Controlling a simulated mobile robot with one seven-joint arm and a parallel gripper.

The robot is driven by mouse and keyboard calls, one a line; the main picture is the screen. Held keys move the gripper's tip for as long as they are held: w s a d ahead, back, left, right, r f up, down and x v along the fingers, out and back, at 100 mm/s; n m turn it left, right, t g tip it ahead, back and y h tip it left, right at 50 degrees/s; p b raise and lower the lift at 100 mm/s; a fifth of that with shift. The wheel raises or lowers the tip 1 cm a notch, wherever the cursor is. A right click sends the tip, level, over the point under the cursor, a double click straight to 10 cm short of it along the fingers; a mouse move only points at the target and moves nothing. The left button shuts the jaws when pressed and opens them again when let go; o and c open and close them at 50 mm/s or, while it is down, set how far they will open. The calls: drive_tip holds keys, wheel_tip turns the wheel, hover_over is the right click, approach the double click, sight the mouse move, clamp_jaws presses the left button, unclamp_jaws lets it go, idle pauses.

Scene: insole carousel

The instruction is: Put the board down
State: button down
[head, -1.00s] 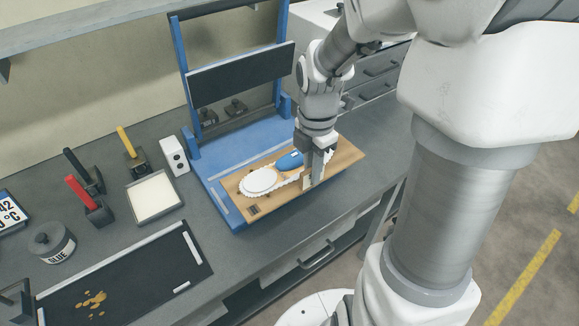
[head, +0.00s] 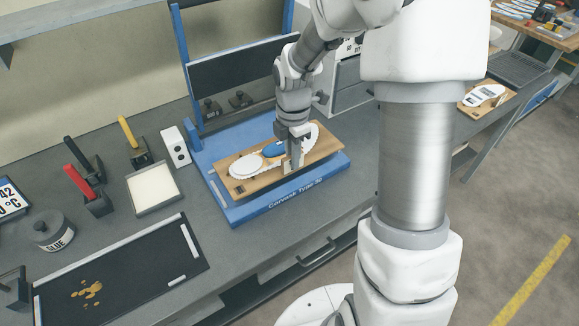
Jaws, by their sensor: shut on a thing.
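The wooden board (head: 238,190) carries a white insole shape (head: 245,166) with blue patches. It is over the blue base (head: 335,183) of a press-like frame on the bench. My gripper (head: 292,168) points down and is shut on the board near its front long edge, right of the middle. The board's left end is near the base's left edge, and the base's lettered front shows below it. I cannot tell whether the board touches the base or hangs a little above it. The fingertips are partly hidden against the board.
The frame's dark panel (head: 240,73) stands behind the board, with blue posts. A white block (head: 175,147), a pale tray (head: 153,189), red (head: 80,182) and yellow (head: 127,132) handled tools and a glue pot (head: 53,232) are left. Another board (head: 482,98) lies far right.

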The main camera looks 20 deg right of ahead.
sight(290, 167)
drive_tip(key=shift+w+a+f, duration=0.3)
drive_tip(key=shift+w+f, duration=0.05)
drive_tip(key=shift+f, duration=1.85)
drive_tip(key=shift+f, duration=0.1)
drive_tip(key=shift+f+b, duration=0.15)
drive_tip(key=shift+b, duration=0.15)
drive_tip(key=c, duration=0.8)
unclamp_jaws()
drive_tip(key=shift+c, duration=0.2)
